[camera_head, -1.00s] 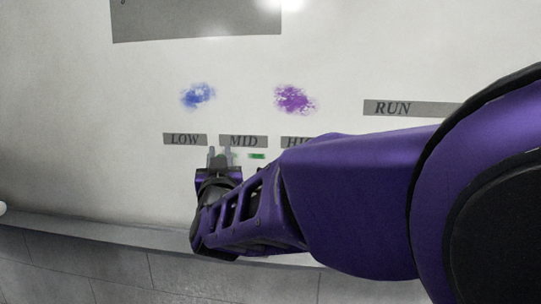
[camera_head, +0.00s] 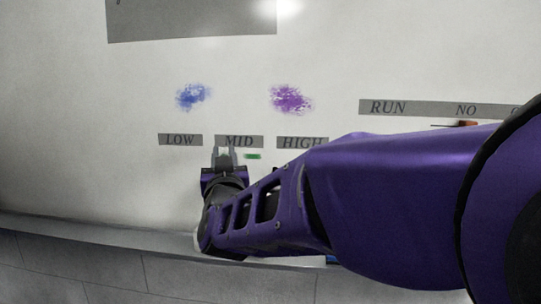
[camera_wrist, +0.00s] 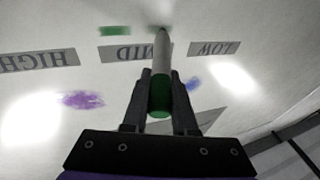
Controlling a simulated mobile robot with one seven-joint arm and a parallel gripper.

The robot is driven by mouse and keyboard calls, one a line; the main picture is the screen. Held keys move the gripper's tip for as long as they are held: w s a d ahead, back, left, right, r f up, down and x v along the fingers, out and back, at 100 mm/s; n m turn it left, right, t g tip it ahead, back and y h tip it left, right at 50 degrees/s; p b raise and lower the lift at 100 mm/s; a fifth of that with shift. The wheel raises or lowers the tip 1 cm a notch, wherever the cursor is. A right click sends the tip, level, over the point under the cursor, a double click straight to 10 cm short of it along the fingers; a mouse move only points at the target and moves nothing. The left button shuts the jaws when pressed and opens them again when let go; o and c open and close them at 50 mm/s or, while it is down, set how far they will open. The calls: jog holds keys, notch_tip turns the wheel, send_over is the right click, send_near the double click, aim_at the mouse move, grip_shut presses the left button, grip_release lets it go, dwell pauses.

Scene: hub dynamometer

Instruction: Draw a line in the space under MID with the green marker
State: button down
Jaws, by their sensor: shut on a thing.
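The green marker (camera_wrist: 160,85) has a pale body and a green end. My gripper (camera_wrist: 160,90) is shut on it, with a finger on each side, and its narrow end points at the whiteboard. I cannot tell whether the tip touches the board. The MID label (camera_head: 239,141) is a grey strip on the board; it shows upside down in the wrist view (camera_wrist: 129,53). A short green mark (camera_head: 252,156) lies just under MID, toward its right side. In the head view my gripper (camera_head: 223,155) is under the left part of MID, left of the green mark, and the marker is hard to make out.
The LOW label (camera_head: 181,140) is left of MID and the HIGH label (camera_head: 302,142) is right. Blue (camera_head: 193,97) and purple (camera_head: 291,99) smudges sit above. A RUN/NO strip (camera_head: 430,109) is further right. A ledge (camera_head: 110,236) runs below the board.

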jog(key=shift+d+r, duration=0.1)
jog(key=shift+d, duration=0.45)
jog(key=shift+d+b, duration=0.1)
jog(key=shift+b, duration=0.25)
jog(key=shift+s+d+r+b, duration=0.1)
jog(key=shift+d+b, duration=0.1)
jog(key=shift+d, duration=0.15)
jog(key=shift+d+r+b, duration=0.1)
jog(key=shift+d+b, duration=0.05)
jog(key=shift+d, duration=0.2)
jog(key=shift+d, duration=0.1)
jog(key=shift+s+d+b, duration=0.1)
jog(key=shift+d+b, duration=0.35)
jog(key=shift+d, duration=0.3)
